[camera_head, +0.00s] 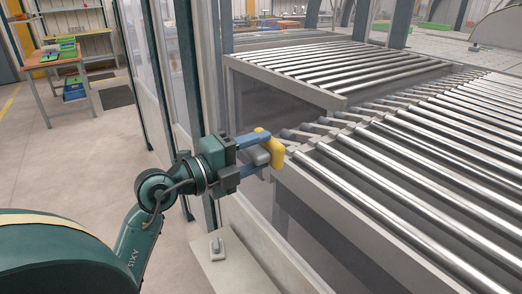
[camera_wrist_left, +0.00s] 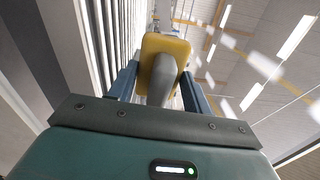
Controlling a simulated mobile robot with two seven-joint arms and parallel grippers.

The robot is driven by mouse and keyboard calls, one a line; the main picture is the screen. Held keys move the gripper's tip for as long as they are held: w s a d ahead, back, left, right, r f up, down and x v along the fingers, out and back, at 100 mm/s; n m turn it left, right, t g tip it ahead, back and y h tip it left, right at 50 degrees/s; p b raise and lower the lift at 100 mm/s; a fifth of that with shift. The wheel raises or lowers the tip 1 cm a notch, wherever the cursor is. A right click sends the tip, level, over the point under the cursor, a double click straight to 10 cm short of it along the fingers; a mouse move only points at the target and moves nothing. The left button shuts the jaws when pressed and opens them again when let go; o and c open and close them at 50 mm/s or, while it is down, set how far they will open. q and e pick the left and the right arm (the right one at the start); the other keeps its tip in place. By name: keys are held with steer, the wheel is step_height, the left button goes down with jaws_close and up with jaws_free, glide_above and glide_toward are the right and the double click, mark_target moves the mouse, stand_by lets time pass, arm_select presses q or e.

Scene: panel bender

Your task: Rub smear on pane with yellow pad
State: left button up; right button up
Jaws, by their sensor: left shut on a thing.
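My left gripper (camera_head: 262,154) reaches in from the left and is shut on the grey handle of the yellow pad (camera_head: 273,148). In the left wrist view the yellow pad (camera_wrist_left: 166,44) sits beyond the fingertips, with its grey handle (camera_wrist_left: 161,82) between the two blue fingers of my left gripper (camera_wrist_left: 160,88). The pad is held in the air by the front end of the roller conveyor; I cannot tell whether it touches anything. A clear pane (camera_head: 140,45) stands in the dark-framed guard at upper left. I make out no smear. My right gripper is not in view.
Roller conveyors (camera_head: 400,185) fill the right side, close to my left gripper. A dark guard post (camera_head: 206,75) stands behind my arm. A pale ledge (camera_head: 228,264) with a small grey fitting lies below. A workbench (camera_head: 65,60) stands far left across open floor.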

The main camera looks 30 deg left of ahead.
arm_select(q)
steer(key=shift+v, duration=1.45)
